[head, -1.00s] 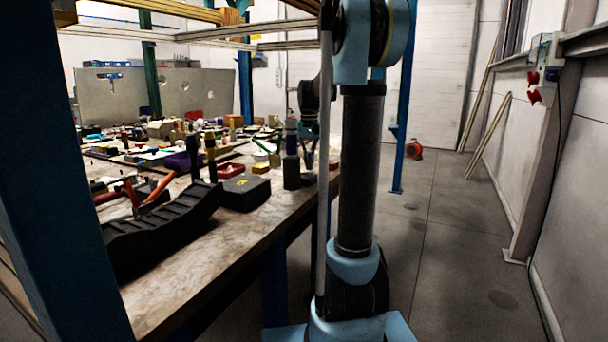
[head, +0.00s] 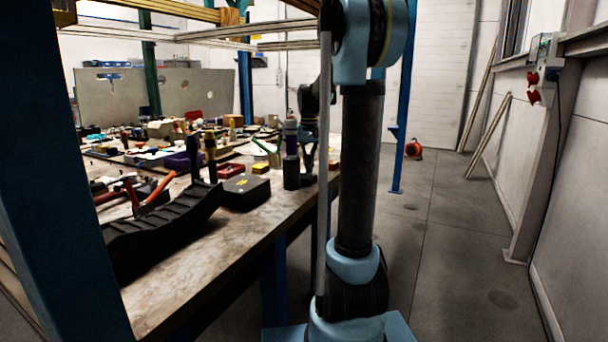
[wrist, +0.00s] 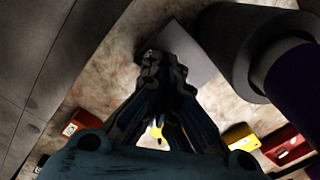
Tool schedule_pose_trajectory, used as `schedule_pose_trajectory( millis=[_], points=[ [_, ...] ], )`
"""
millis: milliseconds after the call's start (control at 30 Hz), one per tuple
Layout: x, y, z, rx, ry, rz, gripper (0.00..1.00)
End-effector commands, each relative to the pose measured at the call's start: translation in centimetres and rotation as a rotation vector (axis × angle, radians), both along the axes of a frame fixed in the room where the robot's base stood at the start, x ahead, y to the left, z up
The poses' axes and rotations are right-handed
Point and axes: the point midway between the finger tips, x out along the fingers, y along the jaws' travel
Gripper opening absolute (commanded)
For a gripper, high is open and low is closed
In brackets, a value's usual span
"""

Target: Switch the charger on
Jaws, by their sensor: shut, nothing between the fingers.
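My gripper (head: 308,160) is low over the right edge of the cluttered table, partly behind a dark cylinder. In the wrist view its closed fingers (wrist: 160,65) point at a flat grey block (wrist: 190,52) on the table; I cannot tell whether they touch it. A black box with a yellow mark (head: 245,192) sits near the table's front edge, left of the dark cylinder. I cannot tell for sure which thing is the charger, and no switch can be made out.
The dark cylinder (head: 291,172) stands close to my gripper. A large grey round thing (wrist: 235,45) is beside the fingers in the wrist view. A yellow box (head: 260,168) and a red bin (head: 231,170) lie behind the black box. A black tool holder (head: 165,228) lines the front edge.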

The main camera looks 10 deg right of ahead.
Motion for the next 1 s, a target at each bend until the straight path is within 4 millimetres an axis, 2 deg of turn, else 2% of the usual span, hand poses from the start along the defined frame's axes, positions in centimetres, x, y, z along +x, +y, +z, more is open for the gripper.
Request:
schedule_pose_trajectory(
  millis=[467,1000],
  points=[
    [0.0,0.0,-0.2,0.0,0.0,0.0,0.0],
    [0.0,0.0,3.2,0.0,0.0,0.001,0.0]
  ],
)
